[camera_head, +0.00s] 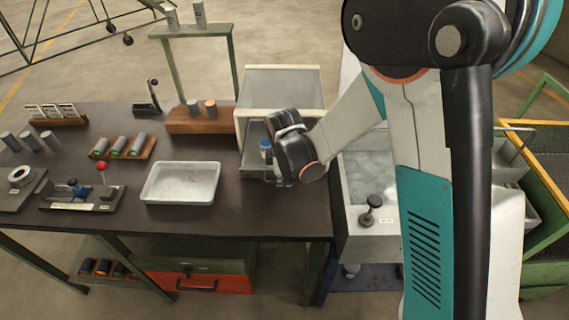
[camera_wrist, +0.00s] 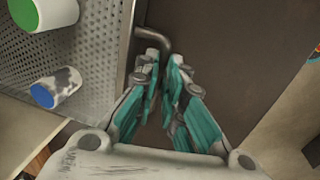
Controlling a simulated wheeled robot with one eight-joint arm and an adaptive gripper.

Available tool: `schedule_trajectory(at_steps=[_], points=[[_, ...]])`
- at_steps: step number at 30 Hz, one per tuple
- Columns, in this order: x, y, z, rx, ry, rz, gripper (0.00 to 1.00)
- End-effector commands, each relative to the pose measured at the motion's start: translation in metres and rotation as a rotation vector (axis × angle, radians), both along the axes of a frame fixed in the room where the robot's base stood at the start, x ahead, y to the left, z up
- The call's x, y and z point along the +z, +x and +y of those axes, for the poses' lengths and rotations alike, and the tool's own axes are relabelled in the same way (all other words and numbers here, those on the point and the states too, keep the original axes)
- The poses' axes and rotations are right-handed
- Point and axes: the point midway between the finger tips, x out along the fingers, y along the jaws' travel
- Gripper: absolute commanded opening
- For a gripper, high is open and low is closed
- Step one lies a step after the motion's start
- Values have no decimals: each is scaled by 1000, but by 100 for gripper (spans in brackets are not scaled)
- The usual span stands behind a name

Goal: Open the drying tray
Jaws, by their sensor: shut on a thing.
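The drying tray is a grey perforated metal tray (camera_wrist: 105,45) at the upper left in the wrist view. A green-topped white cylinder (camera_wrist: 45,10) and a blue-topped white cylinder (camera_wrist: 57,88) stand on it. A bent metal handle (camera_wrist: 153,34) shows beside its edge. My gripper (camera_wrist: 163,62) is shut on this handle; the fingertips hide part of it. In the head view my gripper (camera_head: 275,182) is at the front of the pale cabinet (camera_head: 283,85), where the tray (camera_head: 254,172) shows low in the front. My gripper and wrist hide the tray's right part.
A white basin (camera_head: 181,183) lies on the dark bench (camera_head: 255,218) to the left. Wooden racks with cylinders (camera_head: 122,147) stand farther left. A grey sink-like tank (camera_head: 365,185) with a dark knob is to the right. The bench front before the cabinet is clear.

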Motion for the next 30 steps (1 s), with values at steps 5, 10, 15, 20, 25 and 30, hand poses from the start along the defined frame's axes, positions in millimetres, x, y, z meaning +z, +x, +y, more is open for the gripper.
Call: schedule_trajectory(at_steps=[5, 10, 15, 20, 25, 30], points=[[-1, -41, 1, 2, 0, 0, 0], [-1, -66, 2, 2, 0, 0, 0], [0, -81, 3, 0, -1, 0, 0], [0, -86, 3, 0, -1, -1, 0], [0, -87, 3, 0, -1, -1, 0], [0, -86, 3, 0, 0, -1, 12]])
